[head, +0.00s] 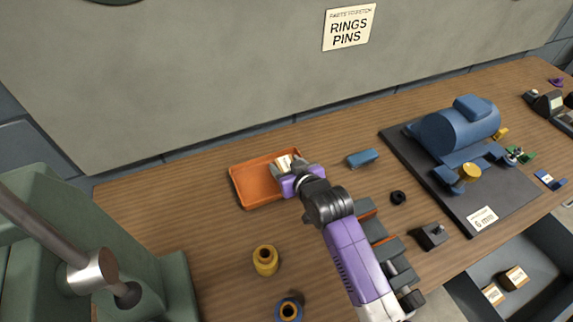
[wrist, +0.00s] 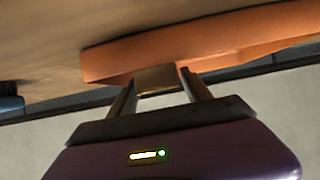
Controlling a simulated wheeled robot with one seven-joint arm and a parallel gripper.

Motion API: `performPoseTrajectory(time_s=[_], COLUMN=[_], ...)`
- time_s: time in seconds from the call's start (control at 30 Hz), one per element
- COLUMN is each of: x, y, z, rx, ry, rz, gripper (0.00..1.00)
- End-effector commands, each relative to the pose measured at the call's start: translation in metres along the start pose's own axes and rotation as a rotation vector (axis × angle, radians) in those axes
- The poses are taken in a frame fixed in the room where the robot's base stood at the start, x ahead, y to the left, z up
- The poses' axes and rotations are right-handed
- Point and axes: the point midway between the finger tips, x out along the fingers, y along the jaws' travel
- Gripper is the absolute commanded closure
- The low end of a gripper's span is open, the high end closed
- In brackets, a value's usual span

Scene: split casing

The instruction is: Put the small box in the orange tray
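The orange tray (head: 248,188) lies on the wooden bench against the back wall. It also shows in the wrist view (wrist: 200,50), just past my fingertips. My gripper (head: 285,163) is over the right part of the tray. In the wrist view my gripper (wrist: 157,80) has its two fingers on either side of the small box (wrist: 156,79), which is brown, and it is shut on it. In the head view the small box (head: 283,160) shows pale and brown at the fingertips. I cannot tell whether it touches the tray floor.
A blue block (head: 362,158) lies right of the tray. A yellow ring part (head: 265,260) and a blue-and-yellow one (head: 289,308) stand in front. A blue casing (head: 455,127) sits on a dark mat at right. An open drawer (head: 540,262) holds two more small boxes.

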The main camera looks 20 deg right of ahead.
Motion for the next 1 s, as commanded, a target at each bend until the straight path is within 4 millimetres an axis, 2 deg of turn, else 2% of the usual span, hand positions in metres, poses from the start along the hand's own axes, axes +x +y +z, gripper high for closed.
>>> performPoseTrajectory(time_s=[0.47,0.57,1.0], x=[-0.005,-0.017,-0.098], y=[0.0,0.0,0.0], z=[-0.002,-0.002,-0.002], rx=[0.0,0.0,0.0], ry=[0.0,0.001,0.0], rz=[0.0,0.0,-0.001], gripper=[0.33,0.33,0.33])
